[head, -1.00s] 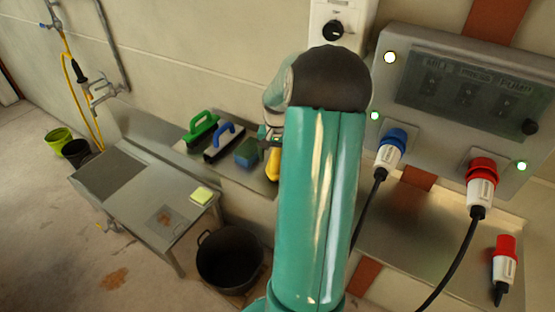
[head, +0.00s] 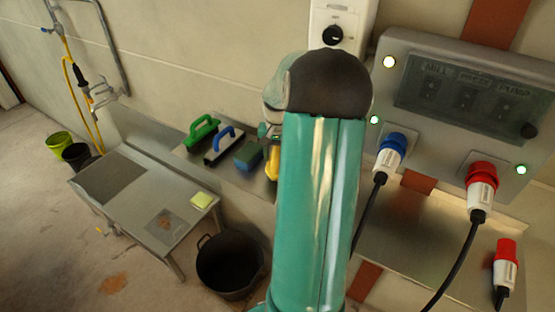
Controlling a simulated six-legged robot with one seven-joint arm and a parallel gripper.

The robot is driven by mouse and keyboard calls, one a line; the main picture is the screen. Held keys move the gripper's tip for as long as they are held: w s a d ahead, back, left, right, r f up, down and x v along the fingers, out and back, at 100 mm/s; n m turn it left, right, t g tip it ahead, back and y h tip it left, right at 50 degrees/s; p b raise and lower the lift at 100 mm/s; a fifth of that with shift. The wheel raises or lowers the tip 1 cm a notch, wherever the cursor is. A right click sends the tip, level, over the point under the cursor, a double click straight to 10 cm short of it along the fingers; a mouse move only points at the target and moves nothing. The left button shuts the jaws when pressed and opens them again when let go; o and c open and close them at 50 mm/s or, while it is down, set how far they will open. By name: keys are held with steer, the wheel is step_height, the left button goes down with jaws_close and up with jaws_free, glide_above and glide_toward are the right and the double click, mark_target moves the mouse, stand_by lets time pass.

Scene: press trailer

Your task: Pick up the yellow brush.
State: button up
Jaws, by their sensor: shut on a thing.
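The yellow brush (head: 272,162) shows as a narrow yellow strip at the right end of the wall shelf, left of my arm. My arm hides the rest of it. My gripper (head: 274,143) is mostly hidden behind my arm, with only a small part showing just above the yellow brush. It is shut on the yellow brush. I cannot tell whether the brush is clear of the shelf.
A green-handled brush (head: 201,130), a blue-handled brush (head: 222,146) and a blue-green block (head: 249,154) lie on the shelf (head: 236,178) to the left. A steel sink table (head: 140,205), a black tub (head: 230,265) and a control panel (head: 470,95) with plugs stand around.

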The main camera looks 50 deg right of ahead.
steer(key=s+a+r, duration=0.1)
steer(key=r, duration=0.1)
steer(key=s+a+r, duration=0.1)
steer(key=r, duration=0.1)
steer(key=s+a+r, duration=0.1)
steer(key=r, duration=0.2)
steer(key=shift+s+a, duration=0.2)
steer(key=shift+s, duration=0.2)
steer(key=s+a+r, duration=0.3)
steer(key=s+a, duration=0.2)
steer(key=s, duration=0.2)
steer(key=shift+a+r, duration=0.35)
steer(key=shift+r, duration=0.05)
